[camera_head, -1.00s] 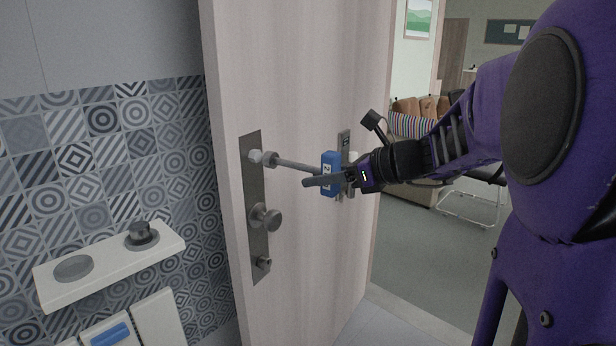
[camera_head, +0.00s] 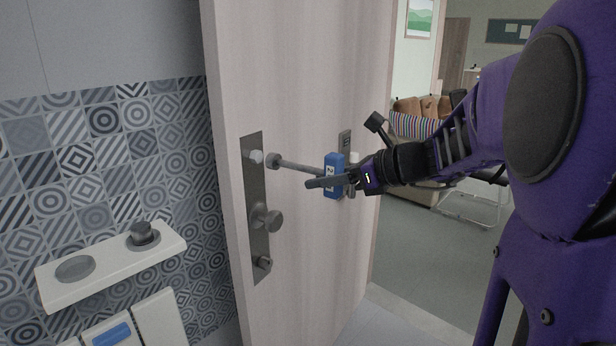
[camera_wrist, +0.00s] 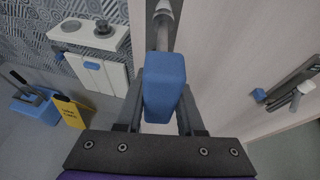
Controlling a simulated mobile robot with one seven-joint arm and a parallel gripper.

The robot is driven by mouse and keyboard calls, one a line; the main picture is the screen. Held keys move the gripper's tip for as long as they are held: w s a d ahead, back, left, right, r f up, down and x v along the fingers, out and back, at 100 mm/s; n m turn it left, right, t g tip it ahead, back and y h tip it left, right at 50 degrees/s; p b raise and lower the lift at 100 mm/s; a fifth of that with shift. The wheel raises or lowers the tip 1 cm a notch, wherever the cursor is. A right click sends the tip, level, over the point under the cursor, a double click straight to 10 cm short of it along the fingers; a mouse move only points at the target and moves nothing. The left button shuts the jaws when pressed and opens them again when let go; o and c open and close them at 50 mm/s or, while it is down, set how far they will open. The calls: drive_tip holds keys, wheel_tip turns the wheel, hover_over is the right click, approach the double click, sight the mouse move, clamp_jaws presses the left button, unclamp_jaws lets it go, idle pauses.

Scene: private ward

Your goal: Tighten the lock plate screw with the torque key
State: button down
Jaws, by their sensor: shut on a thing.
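The torque key has a blue block handle (camera_head: 334,175) and a grey shaft (camera_head: 300,167) with a round socket at its tip (camera_head: 273,160). My gripper (camera_head: 332,184) is shut on the handle, which also fills the middle of the wrist view (camera_wrist: 165,85). The dark lock plate (camera_head: 258,190) is upright on the pale door. Its light screw head (camera_head: 256,156) is near the top. The socket points left at the screw, at about its height, with a small gap seeming to show between them. In the wrist view, the shaft tip (camera_wrist: 163,8) is at the top edge.
The door (camera_head: 300,60) has a round knob (camera_head: 266,218) below the screw and another dark plate (camera_head: 345,140) behind my gripper. A white shelf (camera_head: 110,265) is on the tiled wall at left. The wrist view shows a yellow sign (camera_wrist: 73,111) on the floor.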

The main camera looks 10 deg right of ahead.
drive_tip(key=shift+s+d, duration=0.55)
drive_tip(key=shift+f+n+b, duration=0.35)
drive_tip(key=shift+n+b, duration=0.05)
drive_tip(key=shift+b, duration=0.7)
drive_tip(key=shift+n+t+h+b, duration=0.3)
drive_tip(key=shift+t+b, duration=0.1)
drive_tip(key=shift+b, duration=0.4)
drive_tip(key=shift+r+n, duration=0.35)
drive_tip(key=shift+n, duration=0.05)
drive_tip(key=shift+w+d+r+n+t+h, duration=0.1)
drive_tip(key=shift+n+t+h, duration=0.25)
drive_tip(key=shift+n, duration=0.2)
drive_tip(key=shift+w+d+r+n+t+h, duration=0.1)
drive_tip(key=shift+n+t+h, duration=0.15)
drive_tip(key=shift+n+t, duration=0.25)
drive_tip(key=n, duration=0.1)
drive_tip(key=n+t, duration=0.1)
drive_tip(key=n, duration=0.1)
drive_tip(key=shift+d+r+t+h, duration=0.15)
drive_tip(key=shift+t+h, duration=0.1)
drive_tip(key=shift+h, duration=0.15)
